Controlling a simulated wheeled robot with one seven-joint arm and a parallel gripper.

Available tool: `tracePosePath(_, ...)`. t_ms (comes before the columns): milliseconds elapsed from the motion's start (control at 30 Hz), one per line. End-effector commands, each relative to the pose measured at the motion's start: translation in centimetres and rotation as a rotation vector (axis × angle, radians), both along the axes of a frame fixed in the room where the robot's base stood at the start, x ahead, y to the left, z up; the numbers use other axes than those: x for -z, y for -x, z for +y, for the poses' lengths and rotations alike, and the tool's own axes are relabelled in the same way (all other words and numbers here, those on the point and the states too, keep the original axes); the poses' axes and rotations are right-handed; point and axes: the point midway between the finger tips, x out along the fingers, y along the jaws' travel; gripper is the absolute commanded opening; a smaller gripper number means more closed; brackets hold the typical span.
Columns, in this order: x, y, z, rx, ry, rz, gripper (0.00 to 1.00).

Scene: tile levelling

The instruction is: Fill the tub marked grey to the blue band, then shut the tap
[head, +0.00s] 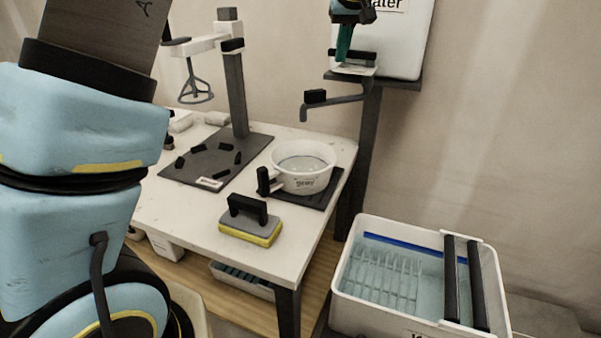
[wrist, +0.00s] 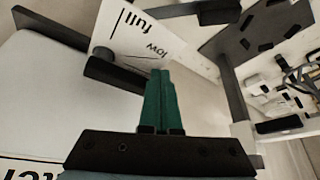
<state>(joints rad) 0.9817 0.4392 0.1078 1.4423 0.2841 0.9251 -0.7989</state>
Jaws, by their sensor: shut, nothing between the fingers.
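The white tub marked grey (head: 306,181) stands on a dark mat on the table, with a black handle at its left. Its inside looks pale and wet; I cannot make out a blue band or the level. The tap's grey spout (head: 335,103) ends above the tub in the head view, and no stream shows. My gripper (head: 343,50) is up by the tap below the water tank; its green fingers (wrist: 161,98) are shut and empty. In the wrist view a dark lever (wrist: 115,74) lies beside a white plate (wrist: 150,35) reading full and low, close to the fingers.
The white water tank (head: 405,45) stands behind my gripper on a dark post. A sponge float (head: 250,229) lies at the table's front. A mixing stand (head: 236,95) is at the left. A large bin (head: 385,318) with water and a blue band stands at the lower right.

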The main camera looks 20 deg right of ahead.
Motion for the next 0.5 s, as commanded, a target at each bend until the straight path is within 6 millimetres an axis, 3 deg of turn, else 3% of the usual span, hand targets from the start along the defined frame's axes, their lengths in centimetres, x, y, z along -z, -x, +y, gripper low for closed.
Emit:
tracePosePath(100, -1.8, 0.1, 0.1, 0.001, 0.005, -0.005, 0.00)
tracePosePath(500, -5.5, 0.5, 0.6, 0.000, 0.003, -0.003, 0.00)
